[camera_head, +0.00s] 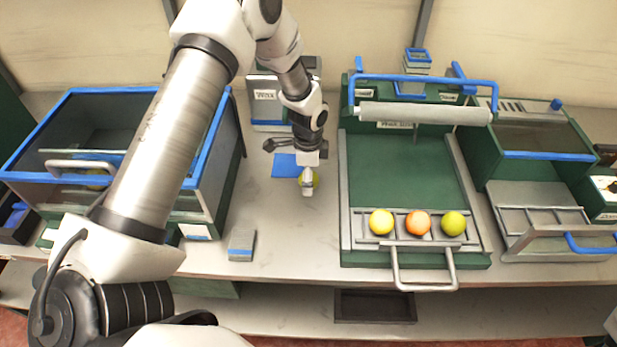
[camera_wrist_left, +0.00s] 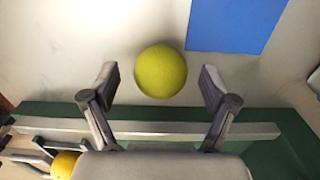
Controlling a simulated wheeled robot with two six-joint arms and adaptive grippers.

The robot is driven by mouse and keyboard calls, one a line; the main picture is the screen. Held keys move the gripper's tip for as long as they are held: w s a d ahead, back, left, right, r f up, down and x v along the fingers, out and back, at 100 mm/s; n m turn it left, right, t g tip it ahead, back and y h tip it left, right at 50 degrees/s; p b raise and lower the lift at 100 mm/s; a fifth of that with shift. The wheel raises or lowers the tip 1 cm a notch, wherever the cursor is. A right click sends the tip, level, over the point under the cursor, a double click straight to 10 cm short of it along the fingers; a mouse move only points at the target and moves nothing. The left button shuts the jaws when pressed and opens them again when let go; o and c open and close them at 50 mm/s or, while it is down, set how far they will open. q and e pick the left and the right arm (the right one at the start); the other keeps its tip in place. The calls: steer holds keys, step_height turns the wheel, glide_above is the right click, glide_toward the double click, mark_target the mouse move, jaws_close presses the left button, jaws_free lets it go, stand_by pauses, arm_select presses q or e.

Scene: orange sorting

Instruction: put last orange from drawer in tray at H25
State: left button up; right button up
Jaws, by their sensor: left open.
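A yellow-green orange (camera_wrist_left: 160,71) lies on the pale bench top, between and just beyond the spread fingertips of my left gripper (camera_wrist_left: 158,75). In the head view the left gripper (camera_head: 308,188) points down at this orange (camera_head: 315,179) and partly hides it. The gripper is open. A pulled-out drawer (camera_head: 400,246) with a grey handle holds a yellow, an orange and a yellow-green fruit in a row. A grey divided tray (camera_head: 545,195) extends at the right. I cannot read any label as H25. My right gripper is not in view.
A blue square (camera_head: 285,165) lies on the bench behind the gripper. A blue-rimmed bin (camera_head: 118,90) stands at the left, and a small grey block (camera_head: 242,245) lies near the front edge. The green roller machine (camera_head: 405,165) stands right of the gripper. Bench in front of the gripper is clear.

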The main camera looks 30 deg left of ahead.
arm_select(q)
steer(key=shift+w+f, duration=0.1)
steer(key=shift+w, duration=0.05)
steer(key=shift+c, duration=1.4)
steer(key=c, duration=1.1)
